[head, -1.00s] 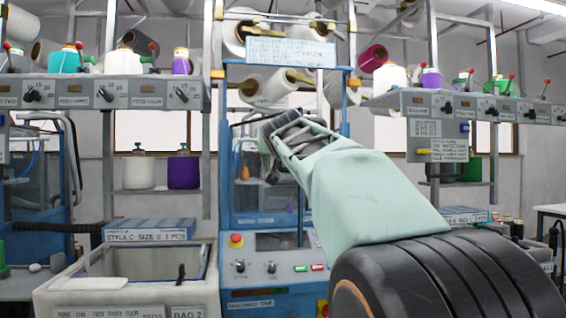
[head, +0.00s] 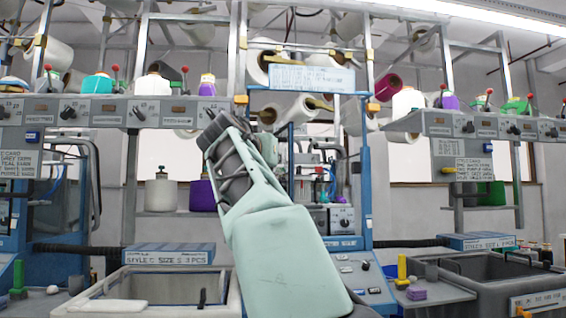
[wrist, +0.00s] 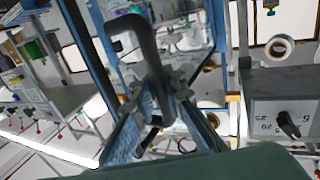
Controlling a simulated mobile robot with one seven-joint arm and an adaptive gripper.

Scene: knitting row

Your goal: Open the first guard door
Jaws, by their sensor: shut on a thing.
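The first knitting machine, with its blue frame (head: 366,160), stands mid-picture in the head view. Its front opening shows the inside parts (head: 335,190) with no pane in front of the right part. My arm hides the left part of the opening, and the guard door cannot be made out there. My gripper (wrist: 160,98) is shut on a dark bent handle (wrist: 143,45) in the wrist view. Behind the handle is a blue-edged pane that looks like the guard door (wrist: 218,45). In the head view my gripper's fingertips are hidden behind my wrist.
A pale bin (head: 160,283) stands at the lower left, with a dark grey bin (head: 500,285) at the lower right. Feeder rails (head: 95,110) with yarn cones run above on both sides. Another blue machine (head: 30,215) stands at far left.

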